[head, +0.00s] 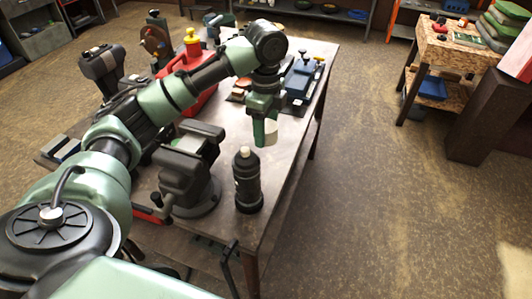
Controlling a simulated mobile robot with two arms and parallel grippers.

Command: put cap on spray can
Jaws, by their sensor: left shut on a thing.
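The black spray can (248,182) stands upright near the right edge of the workbench (290,168), with its small pale nozzle showing at the top. My left gripper (265,133) points down and is shut on a whitish cap (271,132), partly hidden by the finger. In the picture the cap is above and a little right of the can's nozzle, apart from it. My right gripper is out of view.
A dark bench vise (187,172) stands just left of the can. A red fuel can (190,88) with a yellow cap, a blue box (300,80) and other tools are farther back on the bench. Open floor lies to the right.

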